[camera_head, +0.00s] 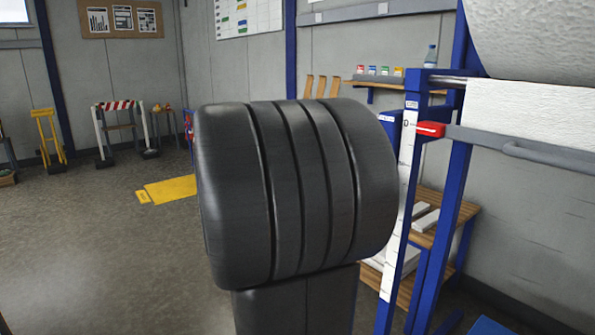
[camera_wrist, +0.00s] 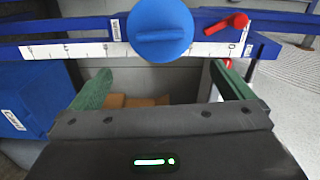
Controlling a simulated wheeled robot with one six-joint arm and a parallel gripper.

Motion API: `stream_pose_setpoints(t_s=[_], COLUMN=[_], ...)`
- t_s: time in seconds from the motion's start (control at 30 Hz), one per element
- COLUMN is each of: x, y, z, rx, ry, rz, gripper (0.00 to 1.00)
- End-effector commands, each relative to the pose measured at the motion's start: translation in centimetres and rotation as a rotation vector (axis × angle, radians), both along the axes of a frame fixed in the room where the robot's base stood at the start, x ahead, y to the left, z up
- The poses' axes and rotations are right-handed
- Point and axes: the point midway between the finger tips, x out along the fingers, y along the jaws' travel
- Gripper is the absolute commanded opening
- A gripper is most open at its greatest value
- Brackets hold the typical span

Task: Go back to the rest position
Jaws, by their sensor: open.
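My gripper (camera_wrist: 162,74) shows in the wrist view with its two green fingers spread apart and nothing between them. Just beyond the fingertips is a round blue knob (camera_wrist: 160,30) on a blue rail with a white graduated scale (camera_wrist: 75,50). I cannot tell whether the fingers touch the rail. In the head view, a large black ribbed part of my own arm fills the middle and hides what is behind it; the gripper itself is not visible there.
A blue frame (camera_head: 452,215) with a red handle (camera_head: 431,129) and a white roll (camera_head: 535,38) stands at the right. Wooden shelves (camera_head: 432,238) stand behind it. A yellow plate (camera_head: 170,190) lies on the floor, and trestles (camera_head: 122,128) stand at the back left.

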Motion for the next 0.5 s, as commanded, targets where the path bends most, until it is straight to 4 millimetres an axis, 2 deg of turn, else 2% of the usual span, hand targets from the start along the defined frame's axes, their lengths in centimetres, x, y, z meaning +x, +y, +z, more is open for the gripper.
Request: stream_pose_setpoints(t_s=[0.07, 0.5], x=[-0.6, 3.7], y=[0.8, -5.0], z=[0.0, 0.0], rx=[0.001, 0.0], ry=[0.001, 0.001], rz=[0.003, -0.005], gripper=[1.0, 1.0])
